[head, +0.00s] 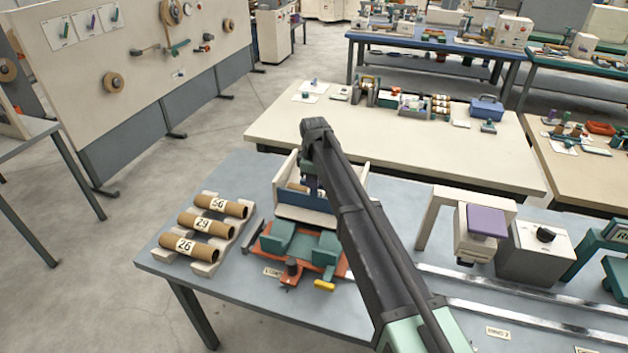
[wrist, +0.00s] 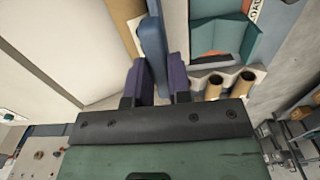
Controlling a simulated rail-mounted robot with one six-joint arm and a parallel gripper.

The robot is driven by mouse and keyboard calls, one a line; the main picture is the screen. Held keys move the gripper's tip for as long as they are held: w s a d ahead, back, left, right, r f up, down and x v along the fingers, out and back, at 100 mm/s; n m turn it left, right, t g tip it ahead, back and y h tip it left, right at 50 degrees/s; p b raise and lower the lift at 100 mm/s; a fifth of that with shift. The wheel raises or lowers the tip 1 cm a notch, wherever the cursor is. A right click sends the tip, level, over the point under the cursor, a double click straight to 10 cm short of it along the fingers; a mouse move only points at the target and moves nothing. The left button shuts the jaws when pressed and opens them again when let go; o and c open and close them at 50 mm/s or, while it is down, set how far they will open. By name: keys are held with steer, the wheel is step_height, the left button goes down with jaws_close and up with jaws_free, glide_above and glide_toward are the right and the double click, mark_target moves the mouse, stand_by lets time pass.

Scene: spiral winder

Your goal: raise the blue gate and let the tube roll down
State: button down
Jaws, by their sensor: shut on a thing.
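The blue gate (head: 303,216) stands across the front of a cream-walled chute (head: 352,180) on the grey table. In the wrist view the gate (wrist: 152,45) runs between my purple fingers. My gripper (head: 312,184) is shut on the gate's upper part; my arm hides some of it. A brown cardboard tube (head: 296,187) shows partly behind the gate, and a piece of it shows in the wrist view (wrist: 124,22). In front of the gate is a teal cradle (head: 277,238) on an orange base, with no tube seen in it.
A cream rack (head: 206,268) at the left holds tubes marked 56, 29 and 26. A yellow-tipped handle (head: 324,285) sticks out at the front of the base. A cream stand with a purple block (head: 486,221), a grey box (head: 535,250) and metal rails lie to the right.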

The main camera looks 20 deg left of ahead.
step_height(320, 180, up, 8)
steer(key=p, duration=0.7)
steer(key=shift+f+p, duration=0.1)
steer(key=shift+p, duration=0.3)
steer(key=shift+w+f, duration=0.15)
steer(key=shift+f, duration=0.1)
steer(key=c, duration=1)
jaws_free()
steer(key=shift+c, duration=0.2)
steer(key=shift+r, duration=0.1)
step_height(320, 180, up, 11)
steer(key=p, duration=1)
